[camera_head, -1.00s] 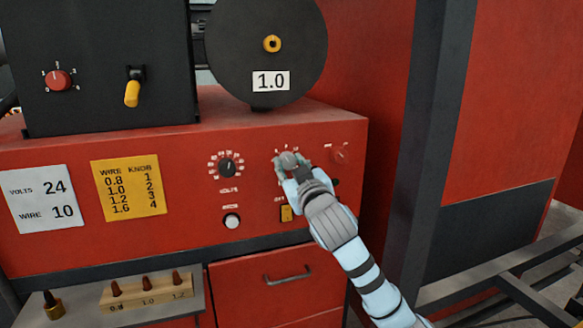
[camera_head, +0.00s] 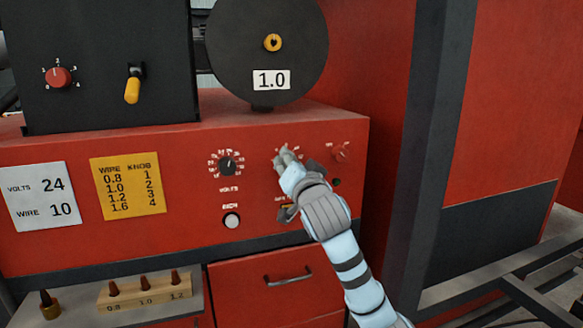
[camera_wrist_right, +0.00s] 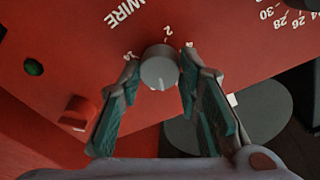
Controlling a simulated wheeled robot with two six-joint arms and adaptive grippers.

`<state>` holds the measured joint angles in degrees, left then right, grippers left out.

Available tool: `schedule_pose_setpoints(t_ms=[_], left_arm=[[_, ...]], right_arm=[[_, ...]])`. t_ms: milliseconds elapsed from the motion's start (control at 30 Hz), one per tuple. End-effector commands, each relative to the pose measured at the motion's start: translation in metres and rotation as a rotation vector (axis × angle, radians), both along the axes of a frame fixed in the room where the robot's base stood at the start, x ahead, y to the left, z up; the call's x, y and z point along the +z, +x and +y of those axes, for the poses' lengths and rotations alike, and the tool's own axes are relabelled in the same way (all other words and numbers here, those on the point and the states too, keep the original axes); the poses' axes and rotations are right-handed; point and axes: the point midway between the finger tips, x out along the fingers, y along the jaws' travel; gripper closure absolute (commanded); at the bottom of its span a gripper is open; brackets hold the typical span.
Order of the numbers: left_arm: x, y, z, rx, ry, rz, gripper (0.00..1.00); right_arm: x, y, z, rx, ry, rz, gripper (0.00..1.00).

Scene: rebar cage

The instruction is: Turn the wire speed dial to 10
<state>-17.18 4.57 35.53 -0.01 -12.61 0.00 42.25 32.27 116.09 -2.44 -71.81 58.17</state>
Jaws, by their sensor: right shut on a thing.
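The wire speed dial (camera_wrist_right: 159,70) is a round grey knob on the red panel, with the word WIRE and a numeral 2 printed near it. My right gripper (camera_wrist_right: 158,84) is shut on it, one teal finger on each side. In the head view my right gripper (camera_head: 286,160) covers most of the dial and its scale, so the setting cannot be read. A white card (camera_head: 40,197) reads VOLTS 24, WIRE 10. My left gripper is not in view.
The black volts dial (camera_head: 228,166) is left of my gripper, above a white button (camera_head: 232,220). A small red knob (camera_head: 341,152) is close on the right; it also shows in the wrist view (camera_wrist_right: 78,112). A dark post (camera_head: 425,150) stands right of the cabinet.

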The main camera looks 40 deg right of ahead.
Motion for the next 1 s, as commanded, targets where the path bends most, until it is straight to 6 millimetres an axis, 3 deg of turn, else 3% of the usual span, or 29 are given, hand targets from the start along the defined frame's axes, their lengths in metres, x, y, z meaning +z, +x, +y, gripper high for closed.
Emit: schedule_pose_setpoints(t_ms=[500,1000], left_arm=[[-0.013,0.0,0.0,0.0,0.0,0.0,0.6],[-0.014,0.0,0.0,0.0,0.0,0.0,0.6]], right_arm=[[-0.001,0.0,0.0,0.0,0.317,-0.109,0.97],[0.0,0.0,0.0,0.0,0.366,-0.126,0.97]])
